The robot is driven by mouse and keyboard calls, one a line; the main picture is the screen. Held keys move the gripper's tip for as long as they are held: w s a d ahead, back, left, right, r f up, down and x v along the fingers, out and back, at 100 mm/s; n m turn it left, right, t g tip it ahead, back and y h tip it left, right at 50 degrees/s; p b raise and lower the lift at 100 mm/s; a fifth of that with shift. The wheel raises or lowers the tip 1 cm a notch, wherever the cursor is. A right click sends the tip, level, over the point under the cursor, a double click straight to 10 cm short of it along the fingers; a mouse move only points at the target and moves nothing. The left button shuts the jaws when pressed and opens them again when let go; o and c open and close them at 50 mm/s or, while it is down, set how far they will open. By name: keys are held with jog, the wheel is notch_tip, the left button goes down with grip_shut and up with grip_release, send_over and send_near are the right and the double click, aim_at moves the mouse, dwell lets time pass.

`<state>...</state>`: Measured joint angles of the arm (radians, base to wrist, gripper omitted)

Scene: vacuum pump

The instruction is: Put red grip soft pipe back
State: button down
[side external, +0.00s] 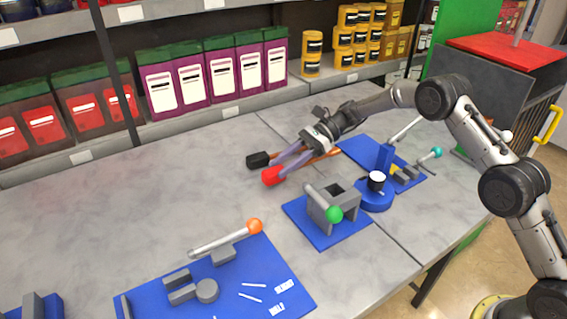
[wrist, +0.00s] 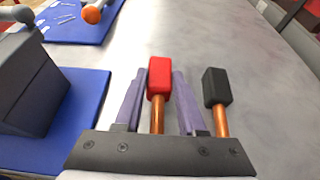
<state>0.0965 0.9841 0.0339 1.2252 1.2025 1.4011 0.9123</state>
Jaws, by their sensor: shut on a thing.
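The red grip soft pipe shows as a red block grip (side external: 272,175) with a copper-coloured pipe behind it. In the wrist view its red grip (wrist: 160,76) and copper pipe (wrist: 158,120) lie between my two purple-grey fingers. My gripper (side external: 284,163) is shut on it, near the red end, with the fingers pointing left and down in the side view. A second pipe with a black grip (side external: 257,160) lies just beyond; in the wrist view this black grip (wrist: 215,85) is right of my fingers and outside them. The far pipe ends are hidden. Contact with the table is unclear.
A grey block fixture with a green ball lever (side external: 334,214) stands on a blue mat in front. A blue round base (side external: 374,197) and a teal ball lever (side external: 436,152) are to the right. An orange ball lever (side external: 255,226) is front left.

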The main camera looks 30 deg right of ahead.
jog(key=shift+f, duration=0.55)
jog(key=shift+c, duration=2.1)
grip_release()
jog(key=shift+f, duration=0.1)
